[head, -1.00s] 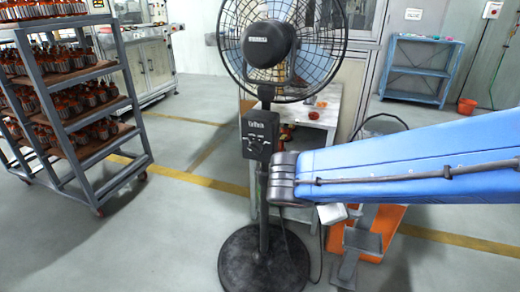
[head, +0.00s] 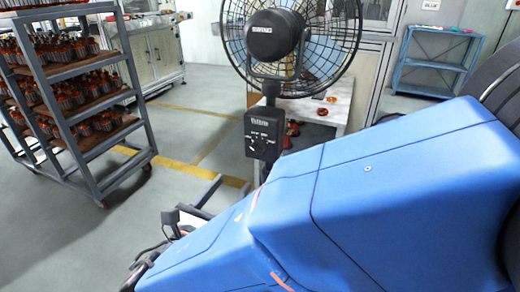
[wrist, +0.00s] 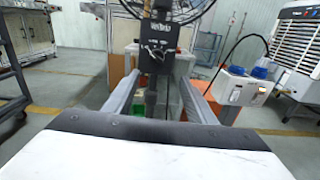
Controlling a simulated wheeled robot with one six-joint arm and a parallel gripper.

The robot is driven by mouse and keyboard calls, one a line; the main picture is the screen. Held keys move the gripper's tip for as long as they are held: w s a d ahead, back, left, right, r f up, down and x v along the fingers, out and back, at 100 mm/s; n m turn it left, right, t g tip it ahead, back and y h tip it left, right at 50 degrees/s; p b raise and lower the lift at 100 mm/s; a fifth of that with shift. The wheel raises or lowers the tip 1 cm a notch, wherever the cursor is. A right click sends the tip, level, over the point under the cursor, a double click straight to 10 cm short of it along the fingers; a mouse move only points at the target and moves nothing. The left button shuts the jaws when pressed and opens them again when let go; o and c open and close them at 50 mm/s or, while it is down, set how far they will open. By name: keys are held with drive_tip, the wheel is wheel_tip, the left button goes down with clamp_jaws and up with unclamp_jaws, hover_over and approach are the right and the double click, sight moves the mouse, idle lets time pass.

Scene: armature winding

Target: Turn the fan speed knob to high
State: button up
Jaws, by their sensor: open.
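The black pedestal fan (head: 272,42) stands in the middle of the head view. Its control box (head: 263,132) hangs on the pole below the fan head, with a small dark knob on its face; the knob's setting is too small to read. The control box also shows in the wrist view (wrist: 156,57), ahead of and above the gap between my fingers. My gripper (wrist: 160,80) is open and empty, its two grey fingers spread apart and not touching the box. In the head view my blue arm hides the fan's lower pole and base.
A rack (head: 75,85) of orange-and-metal parts stands at the left. A white table (head: 325,104) is behind the fan and a blue shelf (head: 433,62) at the back right. The wrist view shows a white unit with blue caps (wrist: 240,86) at the right.

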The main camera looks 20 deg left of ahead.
approach(255, 150)
drive_tip(key=w, duration=0.6)
drive_tip(key=w+d, duration=0.1)
drive_tip(key=w, duration=0.2)
drive_tip(key=shift+w, duration=0.15)
idle(0.3)
drive_tip(key=c, duration=1)
